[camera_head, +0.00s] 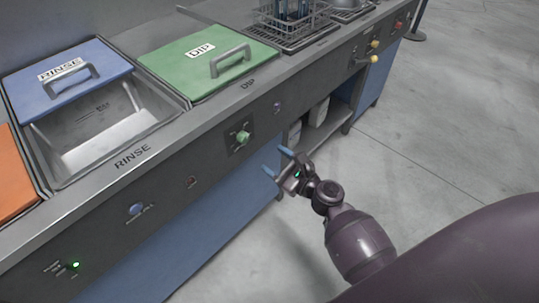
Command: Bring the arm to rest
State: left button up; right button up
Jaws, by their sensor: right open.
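My right gripper (277,162) hangs in front of the counter's front panel, its two blue-tipped fingers spread apart with nothing between them. My right arm reaches in from the lower right, over the floor. The gripper appears below and to the right of the green knob (243,137) on the panel; whether it touches the panel I cannot tell. My left gripper is out of view.
The steel counter (190,118) has a RINSE basin (105,135) with a blue lid (66,78) set back, and a green DIP lid (205,62). A wire rack (292,22) stands farther along. An open shelf (320,125) lies below. Grey floor (450,120) is clear at right.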

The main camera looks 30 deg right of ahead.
dwell(0.6)
pick_arm(q)
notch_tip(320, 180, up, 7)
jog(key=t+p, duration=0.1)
jog(key=p, duration=0.7)
pick_arm(e)
jog(key=s+d+n+g+h, duration=0.1)
jog(key=s+n+g+h, duration=0.2)
jog(key=s+n, duration=1.1)
jog(key=s+d+n+g+h, duration=0.2)
jog(key=s+n+g+h, duration=0.1)
jog(key=s+n, duration=1)
jog(key=shift+s+d+n, duration=0.25)
jog(key=shift+s+n, duration=0.1)
jog(key=shift+n, duration=0.75)
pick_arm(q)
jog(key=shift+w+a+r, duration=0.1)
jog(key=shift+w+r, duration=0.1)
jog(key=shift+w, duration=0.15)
